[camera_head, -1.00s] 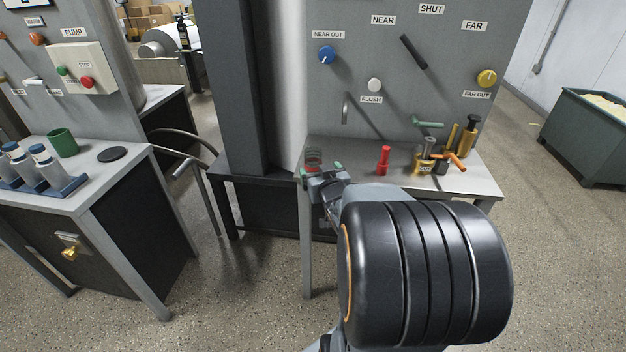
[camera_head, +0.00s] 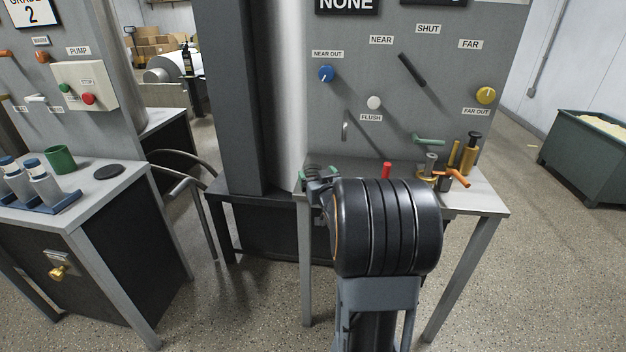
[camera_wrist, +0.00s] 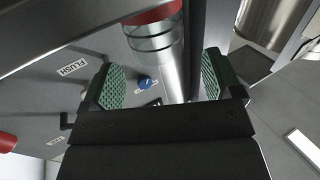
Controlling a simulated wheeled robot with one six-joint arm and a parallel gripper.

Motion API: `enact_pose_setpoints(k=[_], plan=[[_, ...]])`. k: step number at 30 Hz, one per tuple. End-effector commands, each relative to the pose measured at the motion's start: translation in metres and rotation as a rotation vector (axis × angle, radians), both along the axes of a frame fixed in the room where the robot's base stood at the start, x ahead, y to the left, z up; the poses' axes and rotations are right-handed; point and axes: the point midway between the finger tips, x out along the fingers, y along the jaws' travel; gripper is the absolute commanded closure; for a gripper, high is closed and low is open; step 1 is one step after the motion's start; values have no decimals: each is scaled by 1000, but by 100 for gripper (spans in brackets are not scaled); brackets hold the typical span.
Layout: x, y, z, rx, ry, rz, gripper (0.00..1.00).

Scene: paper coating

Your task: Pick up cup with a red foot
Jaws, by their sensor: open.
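The cup with a red foot (camera_wrist: 154,42) is clear glass with a red base at the top of the wrist view, where the picture is turned over. My gripper (camera_wrist: 160,62) is open, with one green pad on each side of the cup's line. The cup lies just ahead of the fingertips, with a gap on both sides. I cannot tell whether its rim is between the pads.
The grey panel (camera_head: 400,100) with knobs rises behind. A green cup (camera_head: 60,159) stands on the left bench. A dark post (camera_head: 228,100) is close left.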

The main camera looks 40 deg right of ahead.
Motion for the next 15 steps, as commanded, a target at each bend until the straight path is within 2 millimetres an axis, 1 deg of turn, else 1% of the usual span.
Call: enact_pose_setpoints(k=[3, 9, 15], plan=[[16, -6, -3, 1, 0, 1, 15], [38, -14, -3, 0, 0, 1, 15], [44, -16, -2, 0, 0, 0, 15]])
